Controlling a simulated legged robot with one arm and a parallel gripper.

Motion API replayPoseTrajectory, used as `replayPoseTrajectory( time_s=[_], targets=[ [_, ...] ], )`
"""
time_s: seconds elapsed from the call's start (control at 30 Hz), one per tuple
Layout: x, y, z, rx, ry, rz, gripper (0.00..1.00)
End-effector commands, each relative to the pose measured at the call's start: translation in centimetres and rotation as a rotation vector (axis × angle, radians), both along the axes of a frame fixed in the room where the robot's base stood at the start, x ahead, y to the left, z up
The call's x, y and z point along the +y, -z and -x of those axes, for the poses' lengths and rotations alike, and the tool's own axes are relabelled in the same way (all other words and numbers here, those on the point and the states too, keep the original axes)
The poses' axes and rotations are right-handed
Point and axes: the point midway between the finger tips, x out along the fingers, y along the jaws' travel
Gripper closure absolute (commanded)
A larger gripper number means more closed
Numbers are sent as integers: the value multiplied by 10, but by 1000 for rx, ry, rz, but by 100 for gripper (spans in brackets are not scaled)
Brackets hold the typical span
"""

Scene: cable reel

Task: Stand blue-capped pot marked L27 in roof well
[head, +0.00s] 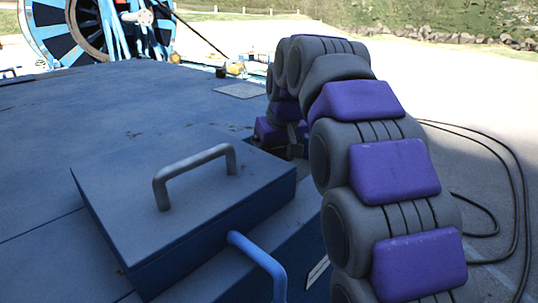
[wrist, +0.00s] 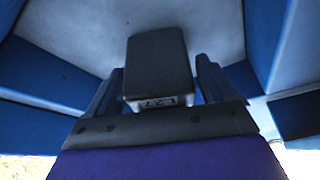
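In the wrist view, a dark, block-shaped pot (wrist: 158,65) carries a pale label reading L27 on its near face. My gripper (wrist: 160,72) has one finger along each side of it, with little or no gap, and appears shut on it. No blue cap can be made out in this shaded view. Blue walls and a pale grey surface surround the gripper and pot. In the head view my arm arches over and down at the right of the blue deck; the gripper end is mostly hidden, and the pot is not visible. I cannot make out the roof well for certain.
A blue hatch box (head: 180,210) with a grey handle (head: 195,175) stands on the blue deck (head: 90,110). A blue rail (head: 258,262) rises in front of it. A cable reel (head: 95,30) stands behind. Black cable (head: 500,160) lies on the ground at right.

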Motion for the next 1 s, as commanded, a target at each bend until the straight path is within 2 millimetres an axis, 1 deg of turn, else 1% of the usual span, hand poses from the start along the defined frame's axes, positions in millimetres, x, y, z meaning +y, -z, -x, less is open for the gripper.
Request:
replayPoseTrajectory(
  time_s=[0.03,0.07,0.1,0.47,0.63,1.0],
  targets=[
    [-3,0,0,1,1,-2,10],
    [-3,0,0,1,1,-2,7],
    [-4,0,0,1,1,-2,6],
    [5,-3,0,-2,1,4,6],
    [4,-15,5,-1,0,4,6],
    [-9,-52,17,-1,1,-1,6]
  ],
)
